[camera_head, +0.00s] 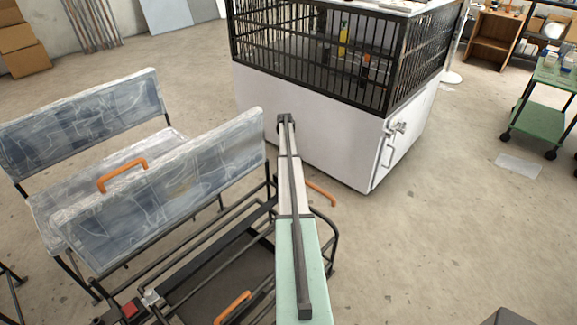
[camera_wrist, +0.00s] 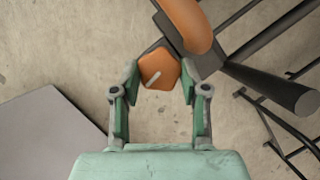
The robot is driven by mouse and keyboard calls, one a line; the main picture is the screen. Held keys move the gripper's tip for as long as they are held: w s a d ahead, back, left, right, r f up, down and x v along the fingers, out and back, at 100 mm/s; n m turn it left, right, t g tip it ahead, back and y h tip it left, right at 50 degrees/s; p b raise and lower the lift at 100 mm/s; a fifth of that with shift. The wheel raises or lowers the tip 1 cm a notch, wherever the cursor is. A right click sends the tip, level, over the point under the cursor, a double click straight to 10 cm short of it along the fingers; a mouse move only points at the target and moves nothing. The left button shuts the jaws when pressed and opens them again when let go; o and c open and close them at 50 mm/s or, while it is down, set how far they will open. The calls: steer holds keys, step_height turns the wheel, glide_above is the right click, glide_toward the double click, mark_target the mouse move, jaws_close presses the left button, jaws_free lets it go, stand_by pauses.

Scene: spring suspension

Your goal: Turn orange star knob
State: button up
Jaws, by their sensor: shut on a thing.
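The orange star knob (camera_wrist: 158,66) is in the upper middle of the wrist view, with a pale bar-like mark on its face. It sits at the end of a dark bracket on a metal frame. My gripper (camera_wrist: 160,76) has one green-and-grey finger on each side of the knob, and it is shut on it. The fingertips are at the knob's left and right edges. In the head view I cannot make out the knob or the gripper's fingers.
An orange curved handle (camera_wrist: 187,24) and dark tubes (camera_wrist: 270,89) lie close to the knob. In the head view stand a bench with film-covered panels (camera_head: 165,180) and a white cabinet with a black cage (camera_head: 300,135). Open concrete floor lies to the right.

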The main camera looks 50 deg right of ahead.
steer(key=o, duration=0.9)
steer(key=shift+c, duration=0.2)
steer(key=shift+r, duration=0.1)
step_height(320, 180, up, 10)
